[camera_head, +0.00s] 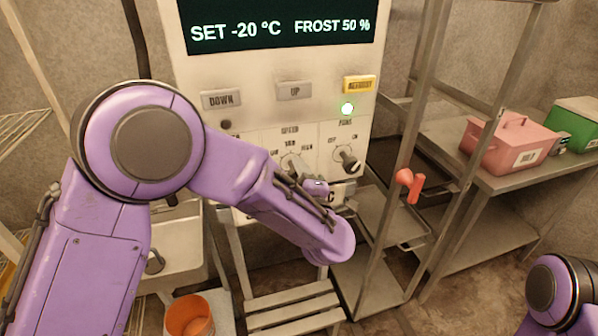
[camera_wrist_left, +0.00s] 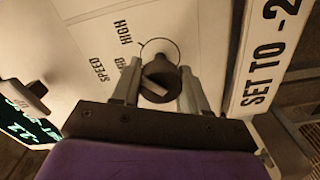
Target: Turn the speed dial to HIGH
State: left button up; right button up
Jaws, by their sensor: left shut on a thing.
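The speed dial (camera_head: 290,160) is a dark round knob on the pale control panel (camera_head: 215,75), under the word SPEED. My left arm covers part of it in the head view. In the left wrist view, the knob (camera_wrist_left: 160,72) sits between the two fingers of my left gripper (camera_wrist_left: 163,84), which is shut on it. The word HIGH and part of another label show on the panel above and left of the knob. I cannot tell for sure which mark the knob points to. Of my right arm only a piece shows at the lower right; its gripper is out of view.
Buttons DOWN (camera_head: 221,99), UP (camera_head: 294,91) and a yellow one (camera_head: 359,84) are above. An orange bucket (camera_head: 189,316) is below.

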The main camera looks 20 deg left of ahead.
dwell(0.4)
pick_arm(q)
jog(key=o, duration=1.1)
jog(key=shift+c, duration=0.2)
jog(key=shift+s+d, duration=0.2)
jog(key=shift+s, duration=0.1)
jog(key=b+v, duration=0.2)
jog(key=v, duration=0.7)
jog(key=shift+s+d+b, duration=0.2)
jog(key=shift+s+b, duration=0.15)
